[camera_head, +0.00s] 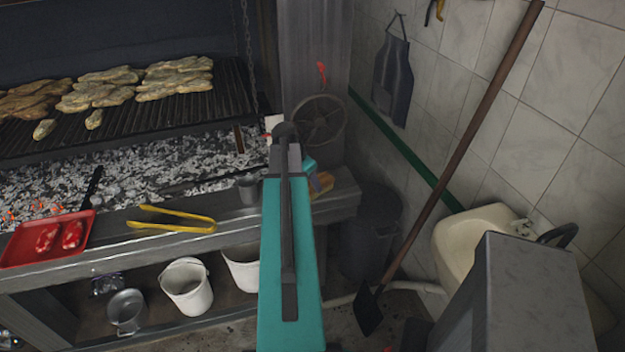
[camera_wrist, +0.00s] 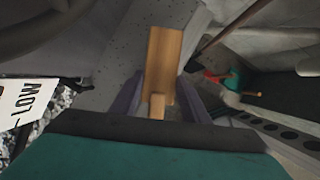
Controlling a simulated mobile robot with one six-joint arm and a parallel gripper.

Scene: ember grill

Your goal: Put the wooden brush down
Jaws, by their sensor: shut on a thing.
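The wooden brush (camera_wrist: 165,58) shows in the wrist view as a flat, light-brown wooden block with a short stub towards me. My gripper (camera_wrist: 158,98) is shut on it, with a dark finger on either side. The brush's underside is hidden, and I cannot tell whether it touches the grey surface behind it.
The grill's front ledge (camera_head: 110,241) holds a red tray (camera_head: 42,254) with meat, yellow tongs (camera_head: 172,219) and a metal cup (camera_head: 249,190). White buckets (camera_head: 186,288) stand below. A long-handled shovel (camera_head: 462,145) leans at right. A white sign (camera_wrist: 22,106) is left in the wrist view.

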